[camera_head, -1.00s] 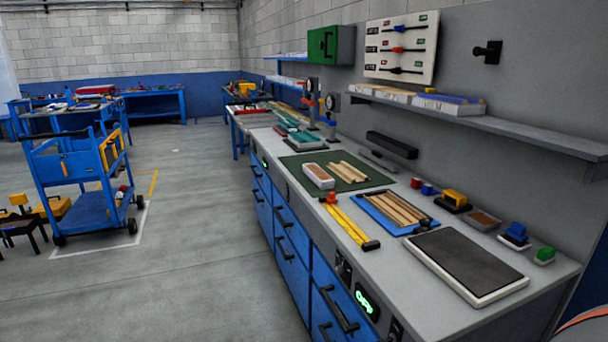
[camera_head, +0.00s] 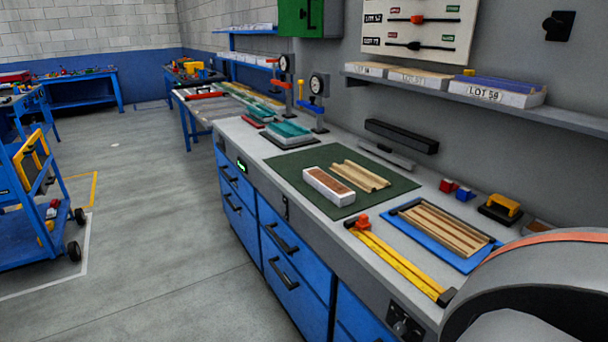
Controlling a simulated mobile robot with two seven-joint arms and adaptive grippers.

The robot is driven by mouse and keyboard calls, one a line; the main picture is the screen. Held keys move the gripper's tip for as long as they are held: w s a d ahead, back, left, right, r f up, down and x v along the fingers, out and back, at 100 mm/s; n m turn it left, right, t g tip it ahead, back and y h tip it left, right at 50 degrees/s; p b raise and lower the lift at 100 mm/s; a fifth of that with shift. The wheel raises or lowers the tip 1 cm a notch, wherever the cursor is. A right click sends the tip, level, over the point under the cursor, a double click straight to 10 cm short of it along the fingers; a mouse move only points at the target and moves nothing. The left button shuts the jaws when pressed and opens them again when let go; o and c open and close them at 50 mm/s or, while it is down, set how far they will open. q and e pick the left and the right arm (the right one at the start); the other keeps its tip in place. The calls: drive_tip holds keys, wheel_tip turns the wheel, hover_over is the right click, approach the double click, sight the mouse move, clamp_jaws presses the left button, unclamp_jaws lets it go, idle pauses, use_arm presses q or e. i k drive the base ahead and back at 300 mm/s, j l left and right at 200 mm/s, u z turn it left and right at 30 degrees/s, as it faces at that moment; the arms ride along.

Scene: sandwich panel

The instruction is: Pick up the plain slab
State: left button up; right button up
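I cannot tell for sure which thing is the plain slab. On the green mat (camera_head: 285,168) lies a white block with a brown top (camera_head: 328,186). Beside it, apart, lies a pale wooden ridged piece (camera_head: 359,177). A blue tray (camera_head: 399,223) nearer to me holds several wooden strips (camera_head: 440,228). Farther back, teal flat pieces (camera_head: 289,130) lie on the bench. Neither gripper is in view. A grey rounded link of my own arm covers the lower right corner and hides the bench there.
Yellow bars with a red clamp (camera_head: 398,261) lie along the front of the grey bench. Two dial gauges (camera_head: 319,86) stand farther back. A wall shelf (camera_head: 480,103) with labelled boxes overhangs the bench. A blue cart (camera_head: 30,200) stands on the left; the floor between is clear.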

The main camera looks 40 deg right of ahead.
sight(337, 192)
drive_tip(key=i, duration=1)
drive_tip(key=i+z, duration=0.1)
drive_tip(key=i, duration=0.9)
drive_tip(key=i+j, duration=0.2)
drive_tip(key=i, duration=0.8)
drive_tip(key=i+z, duration=0.15)
drive_tip(key=z, duration=3.05)
